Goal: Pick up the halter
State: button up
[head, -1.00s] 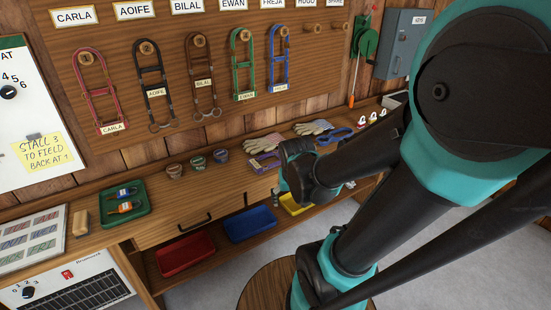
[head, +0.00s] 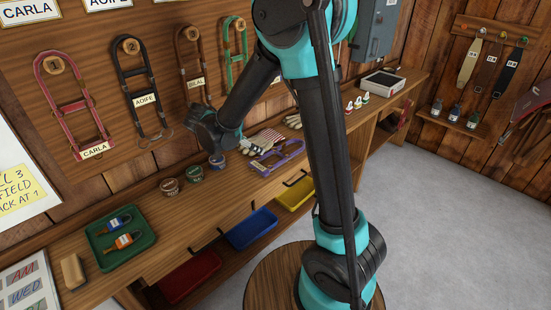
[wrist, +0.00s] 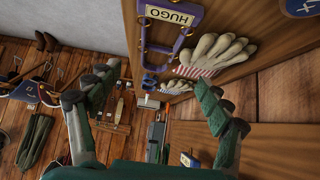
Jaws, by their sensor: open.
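A purple halter lies on the wooden bench in the head view (head: 277,157), beside striped gloves (head: 262,140). In the wrist view a purple halter (wrist: 188,28) with a HUGO tag (wrist: 170,15) shows at the top, next to pale gloves (wrist: 215,50). My gripper (wrist: 158,78) is open, its two fingers spread wide with nothing between them, apart from the halter. In the head view my arm hides the gripper's fingers. Other halters hang on wall pegs: red Carla (head: 72,105), black Aoife (head: 138,88), brown Bilal (head: 194,62) and a green one (head: 235,50).
Red (head: 190,277), blue (head: 251,228) and yellow (head: 296,193) bins sit below. Open grey floor (head: 440,220) lies to the right.

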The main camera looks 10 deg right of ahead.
jog(key=x, duration=1.5)
jog(key=shift+w+d+f, duration=0.2)
jog(key=shift+w+d, duration=0.05)
jog(key=shift+w, duration=0.05)
jog(key=shift+c, duration=0.3)
jog(key=c, duration=1)
